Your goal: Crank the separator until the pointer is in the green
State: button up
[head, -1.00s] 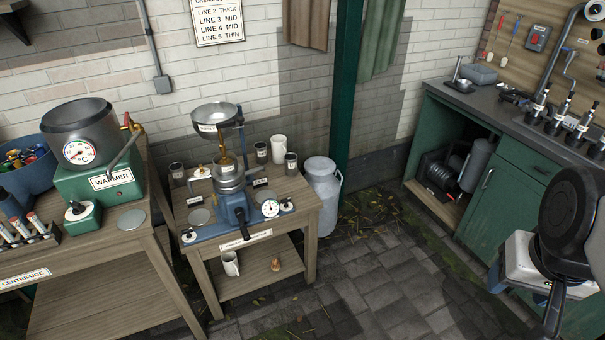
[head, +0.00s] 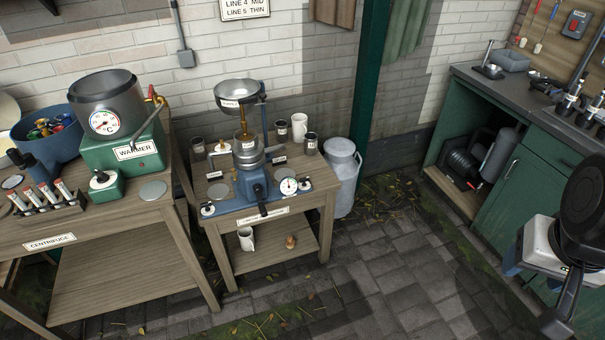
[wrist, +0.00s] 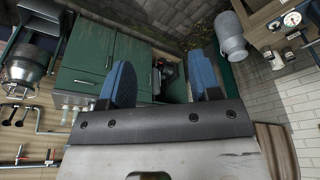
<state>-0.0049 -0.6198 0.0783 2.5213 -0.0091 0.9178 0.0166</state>
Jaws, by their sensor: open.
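The separator (head: 250,187) stands on a small wooden table in the middle of the head view, with a steel bowl (head: 238,95) on top. A dark crank handle points down at its front. A round white dial (head: 289,186) sits at its right front; its pointer and any green zone are too small to read. My gripper is at the right edge of the head view, where its fingers are mostly hidden. In the wrist view my gripper (wrist: 165,85) shows two blue fingers apart with nothing between them. It is well away from the separator. The dial also shows in the wrist view (wrist: 292,19).
A bench with a green warmer (head: 123,148) and tube rack (head: 48,203) stands at left. A milk churn (head: 341,178) stands right of the separator table. A green cabinet (head: 500,190) lines the right side. The paved floor (head: 370,270) between is clear.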

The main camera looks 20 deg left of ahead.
jog(key=w+a+f+n+t+y, duration=0.15)
jog(key=w+a+f, duration=0.35)
jog(key=w+a, duration=0.6)
jog(key=w+a+f+n+t+y, duration=0.15)
jog(key=w+a+f, duration=0.35)
jog(key=w+a, duration=0.55)
jog(key=n+t+y, duration=0.2)
jog(key=n+y, duration=0.2)
jog(key=n, duration=0.1)
send_over(264, 213)
jog(key=d, duration=1.2)
notch_tip(264, 213, down, 25)
jog(key=s+a+f+n+y, duration=0.1)
jog(key=s+a+f, duration=0.3)
jog(key=a+f, duration=0.4)
jog(key=shift+f+t, duration=0.2)
jog(key=shift+t, duration=0.1)
jog(key=shift+w+f, duration=0.1)
jog(key=shift+f, duration=0.05)
jog(key=shift+x, duration=3.9)
jog(key=shift+w+a+f, duration=0.15)
jog(key=shift+a, duration=0.15)
